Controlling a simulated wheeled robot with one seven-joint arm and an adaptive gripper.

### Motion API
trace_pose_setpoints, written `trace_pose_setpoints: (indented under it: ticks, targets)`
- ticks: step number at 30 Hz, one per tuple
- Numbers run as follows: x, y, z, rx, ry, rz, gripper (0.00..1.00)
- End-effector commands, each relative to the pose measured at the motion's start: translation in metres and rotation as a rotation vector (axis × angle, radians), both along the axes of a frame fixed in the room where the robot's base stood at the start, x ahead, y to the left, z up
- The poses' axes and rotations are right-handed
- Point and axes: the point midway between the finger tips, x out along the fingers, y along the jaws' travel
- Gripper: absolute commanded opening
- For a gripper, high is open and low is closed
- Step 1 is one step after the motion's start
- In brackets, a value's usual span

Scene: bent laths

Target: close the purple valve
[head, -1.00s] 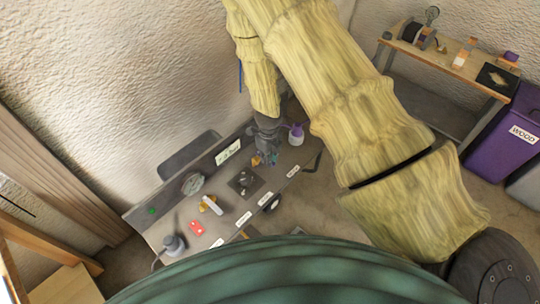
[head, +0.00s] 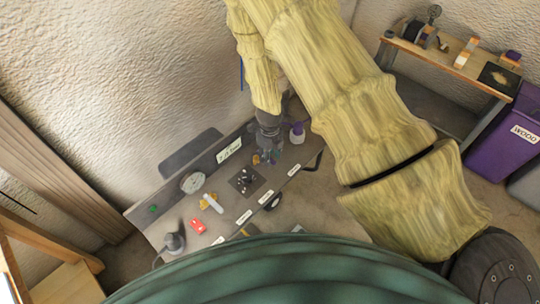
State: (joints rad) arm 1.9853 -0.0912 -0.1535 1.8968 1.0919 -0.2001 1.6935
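My gripper (head: 268,154) hangs low over the far right part of the grey bench (head: 222,174). Its fingers are small and dark, and I cannot tell whether they are open or shut. No purple valve shows clearly; a valve under the gripper would be hidden by the fingers. A white bottle with a purple top (head: 297,133) stands just right of the gripper, apart from it. A small orange-yellow piece (head: 256,159) shows at the gripper's left side.
A dark square plate with fittings (head: 244,181), a white cylinder (head: 213,204), a red block (head: 198,226), a round gauge (head: 193,183) and a grey lamp-like thing (head: 174,243) are on the bench. A purple bin (head: 505,135) and wooden shelf (head: 455,62) stand at right.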

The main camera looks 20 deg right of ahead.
Motion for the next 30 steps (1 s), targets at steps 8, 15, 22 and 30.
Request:
trace_pose_setpoints:
  ticks: [8,15,22,30]
  targets:
    - [0.001,0.000,0.039,-0.002,-0.003,0.002,0.38]
    - [0.001,0.000,0.078,-0.002,-0.003,0.001,0.38]
    - [0.001,0.000,0.105,-0.001,-0.001,0.001,0.38]
    - [0.001,-0.001,0.115,-0.001,0.000,-0.001,0.38]
